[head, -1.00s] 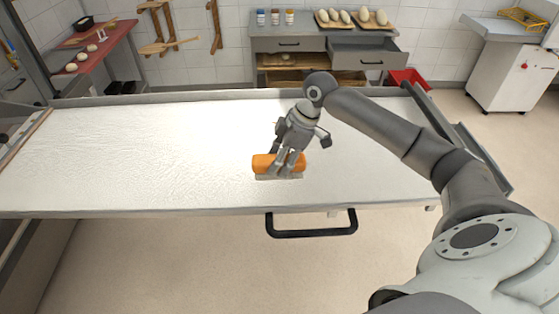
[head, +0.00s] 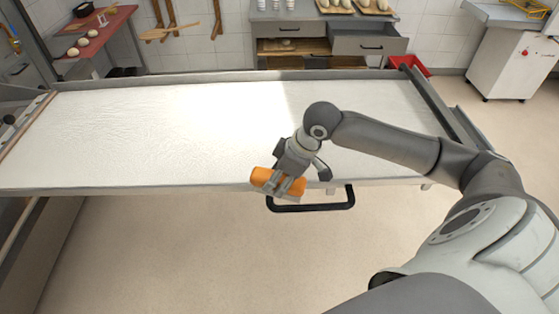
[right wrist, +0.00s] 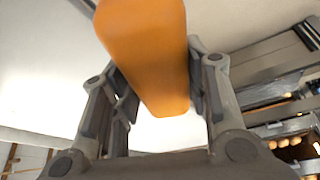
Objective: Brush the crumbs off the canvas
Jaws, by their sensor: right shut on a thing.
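My right gripper (head: 290,180) is shut on the orange handle of a brush (head: 268,180), at the near edge of the canvas beside the black pull handle. In the right wrist view the orange brush (right wrist: 150,50) sits between the two fingers (right wrist: 155,95). The brush's lower side is mostly hidden in the head view. The white canvas (head: 150,130) lies flat and long across the picture, with a bright glare in its middle. I cannot make out any crumbs on it. My left gripper is not in view.
The black pull handle (head: 312,206) sticks out from the canvas's near edge. A grey rail (head: 230,76) runs along its far side. Behind stand a drawer unit (head: 330,38), a red shelf with dough balls (head: 95,30) and a white machine (head: 515,60). The floor in front is clear.

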